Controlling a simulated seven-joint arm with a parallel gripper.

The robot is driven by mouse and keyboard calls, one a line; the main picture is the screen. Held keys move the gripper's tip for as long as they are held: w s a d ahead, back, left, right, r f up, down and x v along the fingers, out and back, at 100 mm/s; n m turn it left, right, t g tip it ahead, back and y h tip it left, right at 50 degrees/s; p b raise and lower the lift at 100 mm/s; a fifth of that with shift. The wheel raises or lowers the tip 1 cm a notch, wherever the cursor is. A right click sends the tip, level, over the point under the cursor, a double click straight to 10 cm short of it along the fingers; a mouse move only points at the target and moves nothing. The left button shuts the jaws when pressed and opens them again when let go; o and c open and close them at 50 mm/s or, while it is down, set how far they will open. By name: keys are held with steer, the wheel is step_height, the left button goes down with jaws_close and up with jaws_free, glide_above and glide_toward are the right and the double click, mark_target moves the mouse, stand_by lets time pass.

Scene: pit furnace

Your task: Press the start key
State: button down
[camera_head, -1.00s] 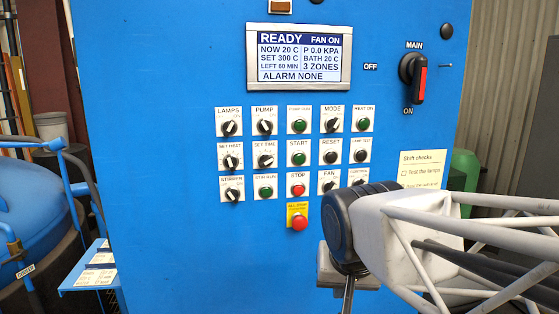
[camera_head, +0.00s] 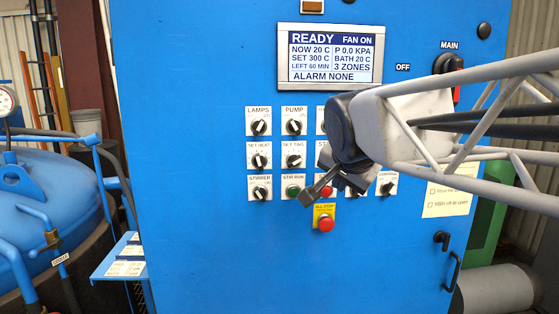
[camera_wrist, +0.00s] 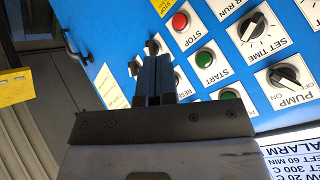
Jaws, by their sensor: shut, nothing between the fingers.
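The start key is a round green button (camera_wrist: 204,58) on a white plate marked START, on the blue panel in the wrist view. In the head view my arm hides the button, and only the left edge of its plate (camera_head: 320,147) shows. My gripper (camera_head: 308,196) is shut and empty, in front of the lower key rows in the head view. In the wrist view its closed dark fingers (camera_wrist: 153,60) appear to the left of the start key; I cannot tell how far they are from the panel.
The red stop button (camera_wrist: 179,21) adjoins the start key. A red all-stop button (camera_head: 325,224) sits below on a yellow plate. Knobs for set time (camera_wrist: 258,25) and pump (camera_wrist: 285,75) stick out nearby. The display (camera_head: 329,55) reads READY.

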steer(key=shift+w, duration=0.15)
steer(key=w, duration=0.8)
steer(key=shift+w, duration=0.25)
stand_by(0.4)
steer(key=shift+w, duration=0.15)
stand_by(1.9)
steer(key=shift+w, duration=0.3)
steer(key=shift+w, duration=0.35)
stand_by(1.0)
steer(key=shift+s, duration=0.8)
steer(key=shift+s, duration=0.1)
stand_by(0.4)
steer(key=shift+s, duration=2.4)
